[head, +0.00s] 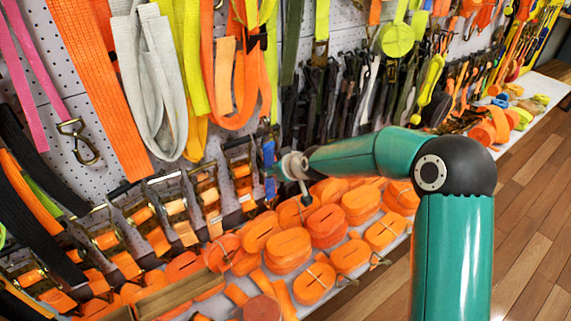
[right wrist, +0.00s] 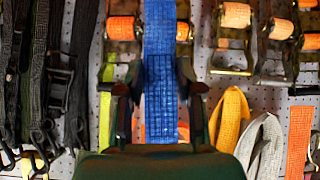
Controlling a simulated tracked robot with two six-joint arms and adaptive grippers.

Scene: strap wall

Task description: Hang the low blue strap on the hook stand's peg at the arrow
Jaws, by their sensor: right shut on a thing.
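The blue strap (head: 268,152) shows as a short narrow piece in front of the wall in the head view. In the right wrist view the blue strap (right wrist: 160,70) runs from the top edge down between the fingers. My right gripper (right wrist: 160,110) is shut on it. In the head view my right gripper (head: 271,178) is small and partly hidden behind my own wrist. My left gripper is in neither view. I cannot make out the hook stand, its peg or the arrow.
A white pegboard wall (head: 290,70) carries hanging straps and metal ratchets. Below, a white shelf holds several orange strap rolls (head: 290,245) close under my right arm. Grey-white straps (head: 150,80) hang to the left. Open wooden floor (head: 525,220) lies to the right.

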